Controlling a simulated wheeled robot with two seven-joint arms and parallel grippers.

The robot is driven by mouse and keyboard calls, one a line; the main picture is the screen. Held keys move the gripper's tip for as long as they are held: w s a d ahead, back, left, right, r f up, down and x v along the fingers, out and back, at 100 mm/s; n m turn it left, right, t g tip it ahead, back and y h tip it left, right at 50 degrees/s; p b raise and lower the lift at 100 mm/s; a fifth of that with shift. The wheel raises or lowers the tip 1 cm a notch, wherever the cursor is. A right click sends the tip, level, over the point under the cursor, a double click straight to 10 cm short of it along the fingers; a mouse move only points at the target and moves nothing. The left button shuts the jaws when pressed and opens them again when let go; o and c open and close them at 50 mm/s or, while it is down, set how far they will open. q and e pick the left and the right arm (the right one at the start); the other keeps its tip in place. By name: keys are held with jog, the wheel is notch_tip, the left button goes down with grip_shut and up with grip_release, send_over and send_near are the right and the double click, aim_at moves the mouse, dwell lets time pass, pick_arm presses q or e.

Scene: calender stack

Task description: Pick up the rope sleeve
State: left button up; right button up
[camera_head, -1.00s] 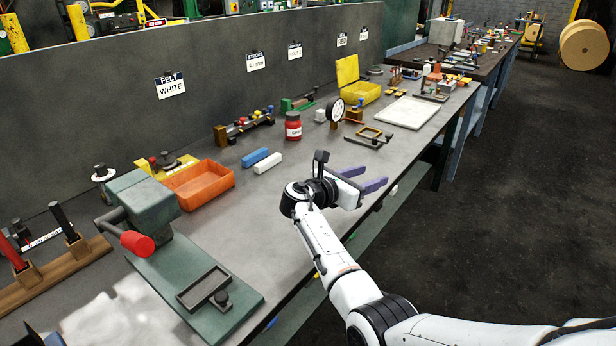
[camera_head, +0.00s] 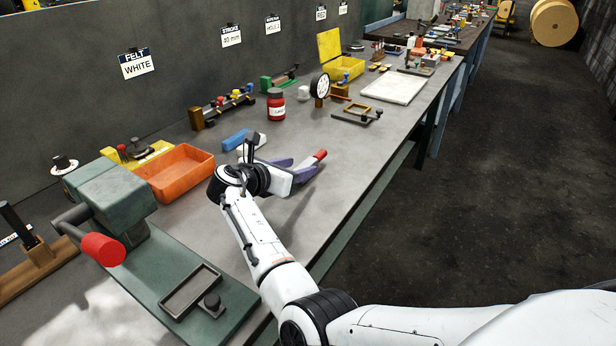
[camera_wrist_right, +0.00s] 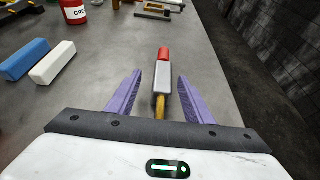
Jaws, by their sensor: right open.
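A slim piece with a red end, a pale grey block-like middle and a yellow-tan near part (camera_wrist_right: 162,75) lies on the bench; I take it for the rope sleeve. In the head view mostly its red end (camera_head: 320,155) shows, just beyond my right gripper (camera_head: 300,170). In the right wrist view, the purple fingers of my right gripper (camera_wrist_right: 160,77) are open on either side of the piece, with a gap at each side. The near end of the piece is hidden behind the gripper body. My left gripper is not in view.
A blue block (camera_wrist_right: 24,59) and a white block (camera_wrist_right: 52,62) lie left of the fingers. A red jar (camera_head: 276,105) stands further back. An orange bin (camera_head: 176,185) and a green press with a red knob (camera_head: 103,249) stand left. The bench's front edge is close on the right.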

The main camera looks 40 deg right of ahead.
aim_at(306, 165)
jog(key=b+x, duration=0.3)
jog(key=shift+s+d+f, duration=0.15)
jog(key=shift+d, duration=0.45)
jog(key=shift+w+d, duration=0.1)
jog(key=shift+w, duration=0.1)
grip_shut()
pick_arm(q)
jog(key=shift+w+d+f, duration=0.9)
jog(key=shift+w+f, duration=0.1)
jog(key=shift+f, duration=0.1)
